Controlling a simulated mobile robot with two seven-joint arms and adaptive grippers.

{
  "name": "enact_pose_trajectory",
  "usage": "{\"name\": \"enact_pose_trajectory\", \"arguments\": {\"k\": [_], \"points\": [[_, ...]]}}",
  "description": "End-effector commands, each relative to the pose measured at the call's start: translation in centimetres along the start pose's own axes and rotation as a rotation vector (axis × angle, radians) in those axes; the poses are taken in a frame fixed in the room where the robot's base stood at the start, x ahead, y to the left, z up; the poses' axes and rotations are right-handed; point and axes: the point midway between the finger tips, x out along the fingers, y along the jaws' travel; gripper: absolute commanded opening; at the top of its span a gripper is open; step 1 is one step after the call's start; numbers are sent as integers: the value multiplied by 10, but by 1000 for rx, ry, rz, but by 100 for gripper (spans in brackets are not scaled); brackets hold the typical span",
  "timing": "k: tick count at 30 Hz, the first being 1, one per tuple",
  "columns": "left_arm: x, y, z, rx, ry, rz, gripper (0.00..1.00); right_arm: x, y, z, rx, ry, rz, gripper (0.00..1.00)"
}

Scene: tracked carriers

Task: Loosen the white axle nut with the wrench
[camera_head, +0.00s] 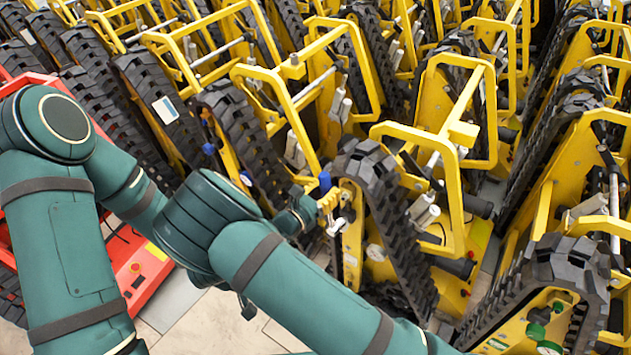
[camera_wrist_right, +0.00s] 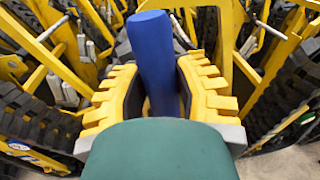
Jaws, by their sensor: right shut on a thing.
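My right gripper (camera_head: 328,203) has yellow ribbed fingers, closed around a blue handle, which I take to be the wrench (camera_head: 325,182). In the right wrist view the blue handle (camera_wrist_right: 160,62) stands up between the two yellow fingers (camera_wrist_right: 162,100). The wrench's head is hidden. Just below the fingers, at the near end of a yellow carrier's black track, is a small white part (camera_head: 338,227), which may be the white axle nut. I cannot tell whether the wrench touches it. My left gripper is not visible; only green arm links show at left.
Yellow tracked carriers with black tracks (camera_head: 378,188) stand close together around the gripper. A carrier with green hub parts (camera_head: 537,331) is at lower right. A red machine (camera_head: 135,266) stands at left. Bare tiled floor (camera_head: 215,325) shows at lower left.

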Motion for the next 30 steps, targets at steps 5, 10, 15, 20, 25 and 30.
{"name": "enact_pose_trajectory", "arguments": {"k": [5,10,15,20,25,30], "points": [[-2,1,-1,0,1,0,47,-11,19,20,-2,-65,86,0],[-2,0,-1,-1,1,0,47,-12,22,22,-2,-73,97,0],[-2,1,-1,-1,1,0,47,-12,22,22,-2,-71,96,0],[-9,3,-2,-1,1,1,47,-13,21,26,-3,-62,116,0],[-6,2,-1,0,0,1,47,4,23,25,-1,-61,118,0],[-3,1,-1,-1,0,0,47,29,25,26,-1,-60,117,0]]}}
